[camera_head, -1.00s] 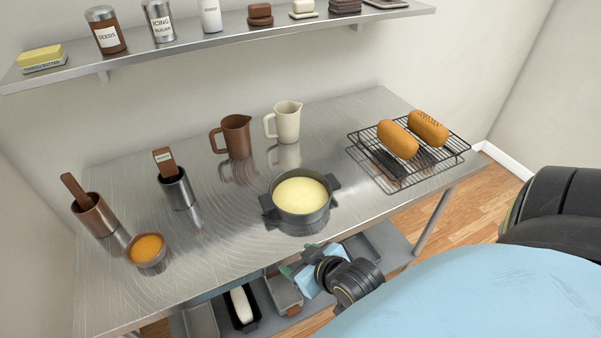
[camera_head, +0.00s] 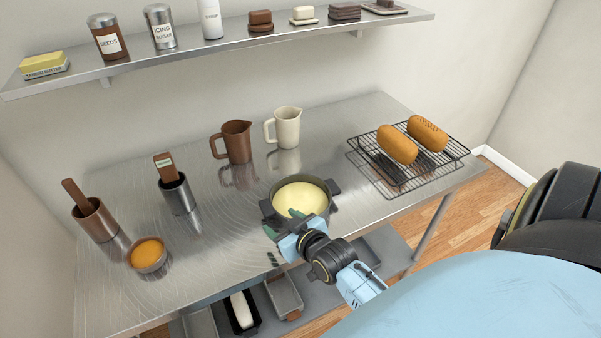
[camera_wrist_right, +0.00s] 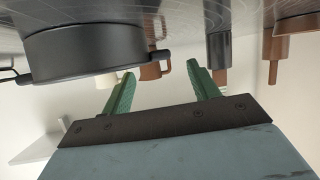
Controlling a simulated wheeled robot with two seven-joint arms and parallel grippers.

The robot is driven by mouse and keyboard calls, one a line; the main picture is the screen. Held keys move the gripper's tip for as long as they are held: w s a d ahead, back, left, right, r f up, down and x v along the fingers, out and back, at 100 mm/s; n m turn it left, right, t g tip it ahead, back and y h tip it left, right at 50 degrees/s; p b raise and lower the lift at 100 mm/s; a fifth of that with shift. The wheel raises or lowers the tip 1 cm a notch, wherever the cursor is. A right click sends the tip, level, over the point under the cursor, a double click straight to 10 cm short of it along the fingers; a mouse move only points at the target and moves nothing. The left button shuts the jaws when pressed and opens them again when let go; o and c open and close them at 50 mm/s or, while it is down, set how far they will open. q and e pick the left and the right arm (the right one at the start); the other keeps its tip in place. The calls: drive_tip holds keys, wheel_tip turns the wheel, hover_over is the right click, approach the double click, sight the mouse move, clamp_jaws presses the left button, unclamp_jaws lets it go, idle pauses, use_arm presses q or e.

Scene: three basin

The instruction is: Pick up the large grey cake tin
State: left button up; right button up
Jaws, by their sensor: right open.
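The large grey cake tin (camera_head: 325,209) is a round, dark grey vessel with two side handles, holding pale yellow batter. It stands upright on the metal table. Its wall also shows large in the right wrist view (camera_wrist_right: 95,48), which appears upside down. My right gripper (camera_head: 282,224) is open and empty at the tin's near side, its green fingers overlapping the tin's front in the head view. In the wrist view the fingers (camera_wrist_right: 160,75) are spread, with nothing between them, beside and apart from the tin. The near wall is partly hidden in the head view. My left gripper is out of view.
A brown jug (camera_head: 236,143) and a cream jug (camera_head: 287,128) stand behind the tin. A wire rack (camera_head: 408,178) with two loaves is to the right. An orange-filled bowl (camera_head: 148,262) and two utensil pots stand left. The lower shelf (camera_head: 395,255) holds several tins.

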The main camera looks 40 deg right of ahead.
sight(269, 212)
drive_tip(key=x, duration=0.5)
drive_tip(key=shift+w+r, duration=0.1)
drive_tip(key=c, duration=1.3)
drive_tip(key=shift+o, duration=0.2)
drive_tip(key=shift+r, duration=0.15)
drive_tip(key=shift+r+p, duration=0.55)
drive_tip(key=shift+r, duration=4.35)
